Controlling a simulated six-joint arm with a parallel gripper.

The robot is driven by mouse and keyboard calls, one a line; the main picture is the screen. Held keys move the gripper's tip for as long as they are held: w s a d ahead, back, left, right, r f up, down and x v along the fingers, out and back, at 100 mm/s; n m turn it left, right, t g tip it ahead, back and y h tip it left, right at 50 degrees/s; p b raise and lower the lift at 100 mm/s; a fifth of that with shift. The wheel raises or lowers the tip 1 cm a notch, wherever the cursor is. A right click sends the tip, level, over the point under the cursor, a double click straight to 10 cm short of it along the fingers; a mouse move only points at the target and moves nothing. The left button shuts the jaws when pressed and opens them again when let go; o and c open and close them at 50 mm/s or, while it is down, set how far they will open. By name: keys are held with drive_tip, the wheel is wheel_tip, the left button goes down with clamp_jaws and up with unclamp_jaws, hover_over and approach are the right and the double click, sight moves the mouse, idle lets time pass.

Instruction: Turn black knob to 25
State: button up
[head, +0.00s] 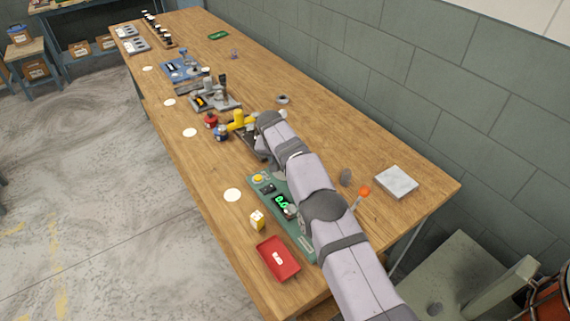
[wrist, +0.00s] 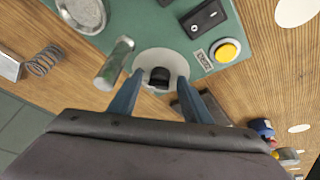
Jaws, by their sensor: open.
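The black knob (wrist: 160,77) sits on a pale round dial (wrist: 146,60) on the green panel (wrist: 140,18) in the wrist view. My gripper (wrist: 160,80) is open, with one blue-grey finger on each side of the knob. I cannot tell whether either finger touches it. The dial's marks are too small to read. In the head view the green panel (head: 268,199) lies on the bench, partly under my arm. Its display (head: 282,204) shows green digits I cannot read surely. The knob is hidden there behind my arm.
A spring (wrist: 43,61) lies past the panel. A red tray (head: 278,259) and a yellow-white block (head: 257,220) are near the bench's front edge.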

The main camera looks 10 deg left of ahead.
drive_tip(key=shift+r, duration=0.1)
drive_tip(key=b+v, duration=0.2)
drive_tip(key=v, duration=0.5)
drive_tip(key=shift+b, duration=0.4)
drive_tip(key=shift+r, duration=0.1)
drive_tip(key=w+d+r+n+b, duration=0.1)
drive_tip(key=d+r+n+b, duration=0.2)
drive_tip(key=d, duration=1.6)
drive_tip(key=s+d+f+n+t+h+b, duration=0.1)
drive_tip(key=s+d+n+b, duration=0.1)
drive_tip(key=s+d, duration=0.5)
drive_tip(key=s+d+f+n+b, duration=0.1)
drive_tip(key=s+d+f, duration=0.1)
drive_tip(key=d, duration=0.9)
drive_tip(key=s+a+f+m+g+p, duration=0.1)
drive_tip(key=s+a+m+g+p, duration=0.1)
drive_tip(key=s, duration=0.7)
drive_tip(key=s+a+f+m+g+y+p, duration=0.1)
drive_tip(key=s+a+p, duration=0.1)
drive_tip(key=s, duration=0.8)
drive_tip(key=s+a+f+m+g+p, duration=0.1)
drive_tip(key=s+a+m+g+p, duration=0.1)
drive_tip(key=s, duration=0.7)
drive_tip(key=shift+s+a+f+m+g+y, duration=0.3)
drive_tip(key=shift+a+y, duration=0.1)
drive_tip(key=shift+a, duration=0.4)
